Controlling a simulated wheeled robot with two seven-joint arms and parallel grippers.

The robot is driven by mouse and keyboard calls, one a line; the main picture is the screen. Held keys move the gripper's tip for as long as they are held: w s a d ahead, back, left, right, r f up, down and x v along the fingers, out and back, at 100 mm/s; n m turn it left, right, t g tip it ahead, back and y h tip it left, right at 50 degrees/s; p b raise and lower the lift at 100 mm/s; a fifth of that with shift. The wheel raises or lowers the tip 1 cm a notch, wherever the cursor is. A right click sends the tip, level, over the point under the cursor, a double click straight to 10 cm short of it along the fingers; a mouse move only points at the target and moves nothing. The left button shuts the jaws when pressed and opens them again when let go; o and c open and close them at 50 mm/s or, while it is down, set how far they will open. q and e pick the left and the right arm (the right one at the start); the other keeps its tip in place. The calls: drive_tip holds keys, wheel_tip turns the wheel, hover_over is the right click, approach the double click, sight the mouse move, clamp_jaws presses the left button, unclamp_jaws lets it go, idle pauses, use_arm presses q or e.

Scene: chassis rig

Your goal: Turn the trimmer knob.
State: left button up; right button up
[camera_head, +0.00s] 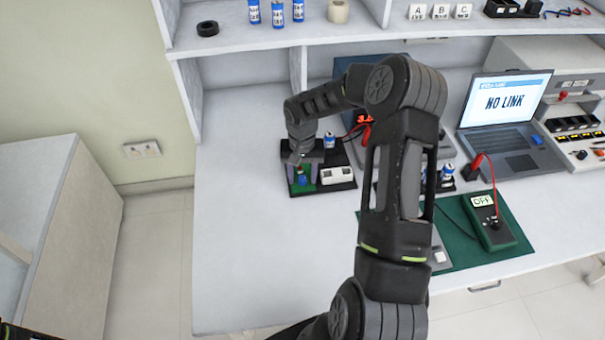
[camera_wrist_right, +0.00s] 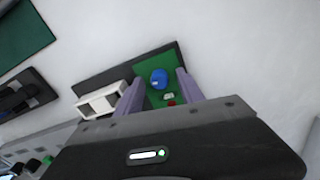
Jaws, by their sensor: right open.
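The blue trimmer knob (camera_head: 302,180) sits on a small green board in a black tray (camera_head: 345,186) on the bench. It also shows in the wrist view as a round blue cap (camera_wrist_right: 159,78) with a small white mark. My right gripper (camera_head: 303,172) points down over the board, with its two purple fingers apart. In the wrist view the open fingers (camera_wrist_right: 159,90) lie to either side of the knob, with nothing visibly held. I cannot tell how far the fingertips are above the board.
A white block (camera_head: 337,175) sits beside the green board. A blue-and-white cell (camera_head: 329,140) stands behind it. On the right are a laptop (camera_head: 503,105) reading NO LINK and a green multimeter (camera_head: 488,220) reading OFF. The bench's left part is clear.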

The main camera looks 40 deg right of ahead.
drive_tip(key=shift+c, duration=0.3)
clamp_jaws()
idle(0.3)
drive_tip(key=shift+f+n+b, duration=0.1)
drive_tip(key=shift+n+b, duration=0.5)
drive_tip(key=shift+b, duration=0.1)
drive_tip(key=shift+n, duration=0.6)
drive_tip(key=shift+o, duration=0.3)
unclamp_jaws()
